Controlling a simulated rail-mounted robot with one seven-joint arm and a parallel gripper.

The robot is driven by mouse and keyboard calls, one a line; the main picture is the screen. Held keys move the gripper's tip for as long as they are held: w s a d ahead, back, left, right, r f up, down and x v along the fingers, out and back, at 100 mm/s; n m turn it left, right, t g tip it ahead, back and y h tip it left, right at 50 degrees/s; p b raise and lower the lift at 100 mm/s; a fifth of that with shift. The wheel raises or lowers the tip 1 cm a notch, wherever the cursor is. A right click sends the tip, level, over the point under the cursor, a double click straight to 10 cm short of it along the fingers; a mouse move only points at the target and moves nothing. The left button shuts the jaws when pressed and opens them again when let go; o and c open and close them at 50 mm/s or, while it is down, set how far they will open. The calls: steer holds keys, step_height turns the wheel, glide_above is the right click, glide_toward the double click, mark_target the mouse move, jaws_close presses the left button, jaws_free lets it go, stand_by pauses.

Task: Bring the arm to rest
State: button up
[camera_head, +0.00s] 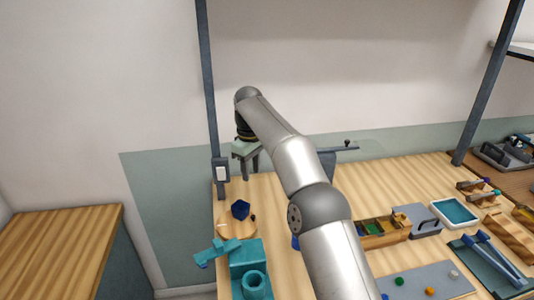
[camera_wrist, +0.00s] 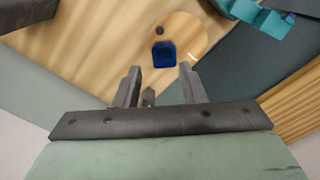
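My gripper (camera_head: 246,158) hangs above the left end of the wooden workbench (camera_head: 285,187) in the head view, with the arm reaching up and over the bench. In the wrist view my gripper (camera_wrist: 160,85) has its two fingers apart, with nothing between them. A dark blue object (camera_head: 240,209) stands on a round wooden board (camera_head: 227,229) below and in front of the gripper. The blue object (camera_wrist: 164,54) and the round board (camera_wrist: 195,38) also show beyond the fingertips in the wrist view. The gripper touches neither.
Teal parts (camera_head: 248,258) stand at the bench's front left. A wooden box (camera_head: 383,232), a teal-lined tray (camera_head: 455,213) and a grey board (camera_head: 425,282) lie to the right. A dark post (camera_head: 209,95) rises close left of the gripper. A separate wooden table (camera_head: 55,240) is at left.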

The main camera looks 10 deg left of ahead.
steer(key=s+d+r+m, duration=0.3)
steer(key=s+d, duration=0.3)
steer(key=d, duration=0.6)
steer(key=s+d+r+m, duration=0.2)
steer(key=s+d+m, duration=0.2)
steer(key=s+d, duration=0.55)
steer(key=s+d+f+m, duration=0.3)
steer(key=s+d+f, duration=0.2)
steer(key=s+d, duration=0.3)
steer(key=s+d+f+m, duration=0.4)
steer(key=s+d, duration=0.3)
steer(key=s, duration=0.5)
steer(key=shift+s+d+f+t, duration=0.3)
steer(key=shift+d+f+t, duration=0.1)
steer(key=shift+f, duration=0.05)
